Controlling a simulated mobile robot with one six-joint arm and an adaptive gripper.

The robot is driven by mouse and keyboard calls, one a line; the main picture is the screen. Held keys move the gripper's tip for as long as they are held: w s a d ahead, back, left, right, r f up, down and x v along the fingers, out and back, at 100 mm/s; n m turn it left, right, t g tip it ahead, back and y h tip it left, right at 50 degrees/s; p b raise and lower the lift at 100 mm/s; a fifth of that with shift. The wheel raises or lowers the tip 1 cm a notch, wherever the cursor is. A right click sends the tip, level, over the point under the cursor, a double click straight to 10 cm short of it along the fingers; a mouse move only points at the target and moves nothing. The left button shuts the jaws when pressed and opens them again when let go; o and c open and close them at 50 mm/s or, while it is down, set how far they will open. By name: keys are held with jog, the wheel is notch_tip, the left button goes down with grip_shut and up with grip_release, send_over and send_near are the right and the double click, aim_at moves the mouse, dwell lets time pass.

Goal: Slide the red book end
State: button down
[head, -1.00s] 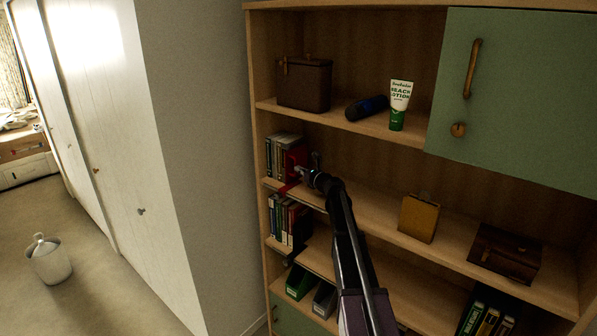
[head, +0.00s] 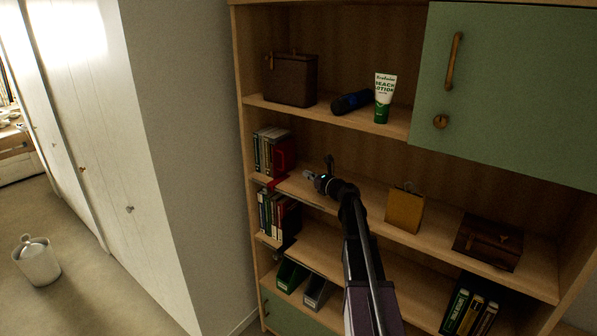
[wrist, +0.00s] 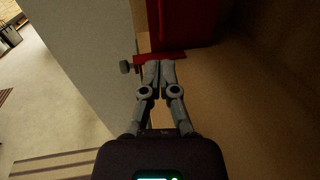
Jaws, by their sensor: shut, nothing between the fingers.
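The red book end (head: 284,155) stands upright on the middle shelf, at the right end of a row of books (head: 265,150). Its flat red foot (head: 278,183) reaches toward the shelf's front edge. My gripper (head: 309,175) is to the right of the book end, near the front of the shelf, with its fingers shut and empty. In the wrist view the upright red plate (wrist: 186,20) is at the top, beyond the fingers (wrist: 159,65). The red foot (wrist: 172,57) lies just past the fingertips; I cannot tell whether they touch it.
The middle shelf is bare to the right of my gripper up to a tan clipboard-like object (head: 405,209) and a brown case (head: 487,242). More books (head: 272,213) stand on the shelf below.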

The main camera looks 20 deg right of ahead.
jog(key=shift+v, duration=1.1)
jog(key=s+a+f+n+g+y, duration=0.1)
jog(key=s+a+f+n+g, duration=0.45)
jog(key=a+n, duration=0.4)
jog(key=s+a+f+n+g, duration=0.4)
jog(key=s+a+f+n, duration=0.3)
jog(key=a, duration=0.3)
jog(key=s+a+f+n+g+h, duration=0.1)
jog(key=s+f+n+g+h, duration=0.2)
jog(key=s+n, duration=0.4)
jog(key=s+a+f+n+g+h, duration=0.2)
jog(key=s+n, duration=0.6)
jog(key=s, duration=0.5)
jog(key=shift+a+f+g+h+b, duration=0.2)
jog(key=shift+f+g+h+b, duration=0.2)
jog(key=shift+f+g+h, duration=0.6)
jog(key=shift+r, duration=0.15)
